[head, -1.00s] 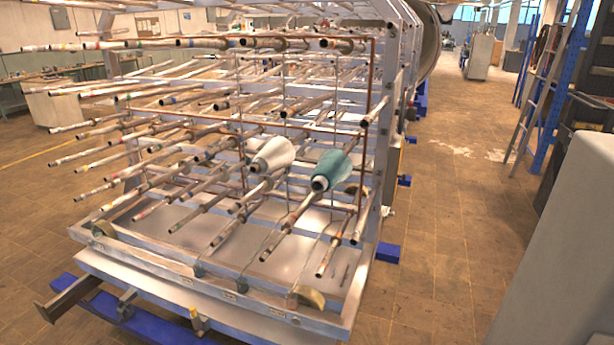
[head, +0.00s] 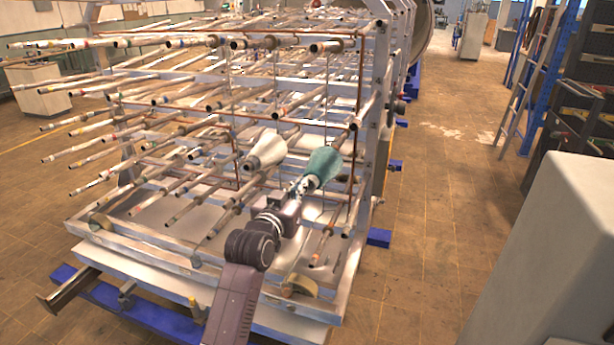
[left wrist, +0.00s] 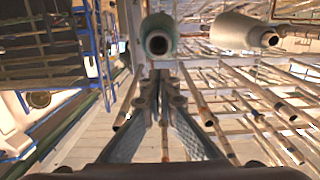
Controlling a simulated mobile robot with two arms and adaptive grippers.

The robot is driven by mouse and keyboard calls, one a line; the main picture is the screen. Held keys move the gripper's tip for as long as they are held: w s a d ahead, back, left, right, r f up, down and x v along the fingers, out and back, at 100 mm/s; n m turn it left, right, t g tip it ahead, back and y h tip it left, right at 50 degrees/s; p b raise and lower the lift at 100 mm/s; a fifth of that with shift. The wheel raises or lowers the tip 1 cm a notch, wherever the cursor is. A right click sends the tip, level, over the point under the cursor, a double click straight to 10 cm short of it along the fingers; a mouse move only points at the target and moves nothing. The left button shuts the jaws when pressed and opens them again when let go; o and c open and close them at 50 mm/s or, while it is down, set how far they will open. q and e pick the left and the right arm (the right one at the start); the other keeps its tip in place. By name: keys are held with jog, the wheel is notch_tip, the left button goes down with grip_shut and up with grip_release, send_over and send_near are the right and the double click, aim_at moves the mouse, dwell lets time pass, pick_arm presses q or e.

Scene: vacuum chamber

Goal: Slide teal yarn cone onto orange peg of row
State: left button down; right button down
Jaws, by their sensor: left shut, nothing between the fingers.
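The teal yarn cone (head: 323,165) is at the right of the rack, its narrow end facing me. In the left wrist view the teal cone (left wrist: 157,30) shows a dark round bore. I cannot tell how it sits on a peg. My left gripper (head: 304,187) is shut and empty, just in front of the cone's narrow end. In the wrist view its fingertips (left wrist: 160,80) lie below the cone, with a visible gap in the picture. Several pegs carry reddish or orange bands, such as one peg (left wrist: 165,140); which is the orange peg is unclear. My right gripper is out of view.
A white cone (head: 266,150) sits left of the teal one. Many pegs crowd the rack (head: 352,215) on both sides and above. A blue ladder and shelving (head: 545,75) stand at the right. The floor aisle (head: 440,190) is clear.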

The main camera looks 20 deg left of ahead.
aim_at(313, 171)
pick_arm(q)
jog(key=shift+w+d+f+b, duration=0.1)
jog(key=shift+w+f+b, duration=0.1)
jog(key=shift+w+b, duration=1)
jog(key=shift+w+f+b, duration=0.2)
jog(key=shift+w+b, duration=0.35)
jog(key=shift+w, duration=1.15)
jog(key=shift+w+d+f+b, duration=0.15)
jog(key=shift+w+b, duration=0.4)
jog(key=shift+w, duration=0.75)
jog(key=shift+w+a+f+b, duration=0.1)
jog(key=shift+w+b, duration=0.4)
jog(key=shift+w, duration=0.8)
